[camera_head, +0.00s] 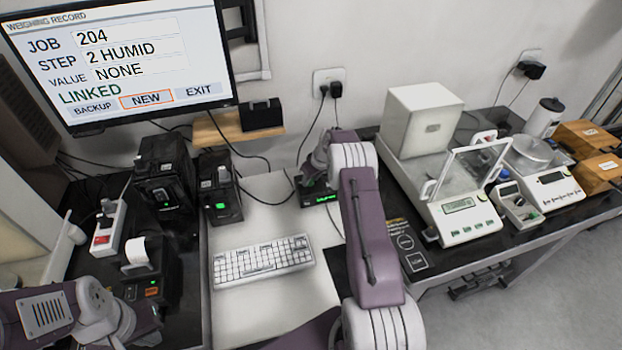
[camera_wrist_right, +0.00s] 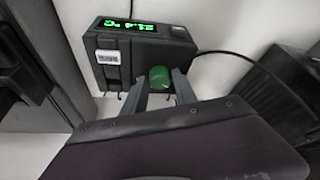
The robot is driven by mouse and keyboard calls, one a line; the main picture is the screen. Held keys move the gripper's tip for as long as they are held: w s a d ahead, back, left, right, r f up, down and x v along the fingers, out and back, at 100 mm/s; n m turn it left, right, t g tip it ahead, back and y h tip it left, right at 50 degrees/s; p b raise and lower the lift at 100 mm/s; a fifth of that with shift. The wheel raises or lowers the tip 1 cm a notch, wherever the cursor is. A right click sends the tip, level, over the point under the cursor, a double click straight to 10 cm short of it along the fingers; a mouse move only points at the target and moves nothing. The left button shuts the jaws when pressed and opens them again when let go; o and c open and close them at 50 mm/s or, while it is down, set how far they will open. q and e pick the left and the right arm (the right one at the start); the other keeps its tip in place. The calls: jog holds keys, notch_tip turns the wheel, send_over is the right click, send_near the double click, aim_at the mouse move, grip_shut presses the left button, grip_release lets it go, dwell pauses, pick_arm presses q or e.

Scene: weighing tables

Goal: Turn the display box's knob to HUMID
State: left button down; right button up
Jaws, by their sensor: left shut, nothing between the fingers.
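The display box (camera_head: 318,192) is black with a lit green display and stands at the back of the white desk section. In the right wrist view, the display box (camera_wrist_right: 145,52) has its green knob (camera_wrist_right: 160,78) low on the front, below the display. The display's text is too small to read surely. My right gripper (camera_wrist_right: 160,84) reaches the box, with one finger on each side of the knob. Whether the fingers touch the knob is unclear. My left arm is at the lower left of the head view; its fingers are not visible.
A monitor (camera_head: 125,55) reads job 204, step 2 HUMID, value NONE, LINKED. A white keyboard (camera_head: 262,261) lies in front of the box. Black devices (camera_head: 166,175) stand left. A balance with a glass shield (camera_head: 462,212) stands right. A cable runs behind the box.

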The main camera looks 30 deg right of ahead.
grip_shut()
